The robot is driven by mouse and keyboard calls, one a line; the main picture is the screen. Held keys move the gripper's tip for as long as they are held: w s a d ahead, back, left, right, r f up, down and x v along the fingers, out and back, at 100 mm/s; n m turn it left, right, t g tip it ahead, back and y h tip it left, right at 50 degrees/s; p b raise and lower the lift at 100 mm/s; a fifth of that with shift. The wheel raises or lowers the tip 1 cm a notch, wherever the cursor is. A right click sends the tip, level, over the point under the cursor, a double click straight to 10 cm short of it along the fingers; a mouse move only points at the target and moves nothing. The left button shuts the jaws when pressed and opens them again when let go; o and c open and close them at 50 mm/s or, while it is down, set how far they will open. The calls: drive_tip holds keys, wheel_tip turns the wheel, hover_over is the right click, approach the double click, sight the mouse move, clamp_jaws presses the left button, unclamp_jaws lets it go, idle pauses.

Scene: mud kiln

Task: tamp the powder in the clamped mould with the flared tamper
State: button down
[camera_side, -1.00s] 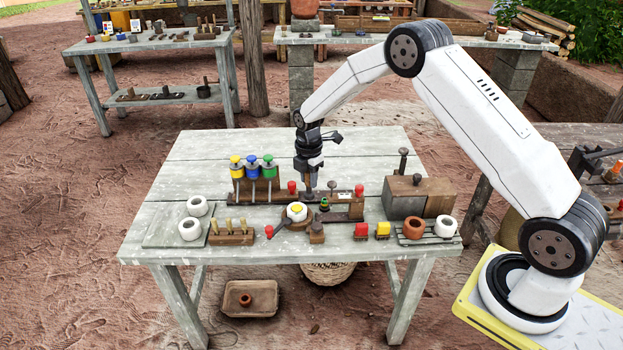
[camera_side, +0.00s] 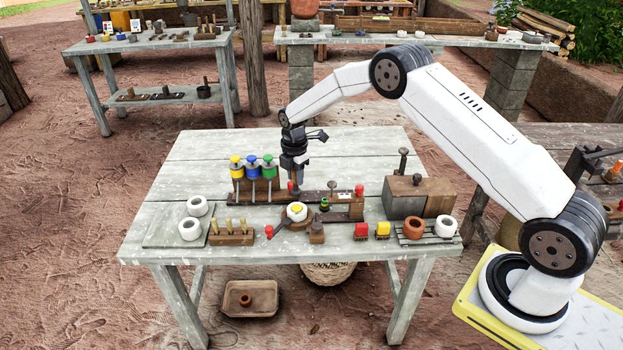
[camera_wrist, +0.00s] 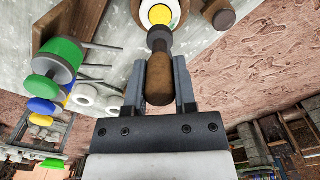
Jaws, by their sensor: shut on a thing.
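My gripper (camera_side: 295,180) is shut on the brown wooden handle of the flared tamper (camera_wrist: 159,80). In the wrist view, my gripper (camera_wrist: 160,72) has one finger on each side of the handle. The tamper's dark grey end points toward the mould. Contact with the powder cannot be told.
Yellow, blue and green-topped dispensers (camera_side: 253,171) stand left of my gripper. A wooden rack (camera_side: 335,197) with red knobs lies behind the mould. A wooden box (camera_side: 403,203) stands right.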

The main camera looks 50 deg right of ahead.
sight(296, 191)
drive_tip(key=shift+f, duration=2.05)
drive_tip(key=shift+s+f, duration=0.1)
drive_tip(key=shift+f, duration=0.85)
idle(0.8)
drive_tip(key=shift+r, duration=0.15)
drive_tip(key=shift+r, duration=3.45)
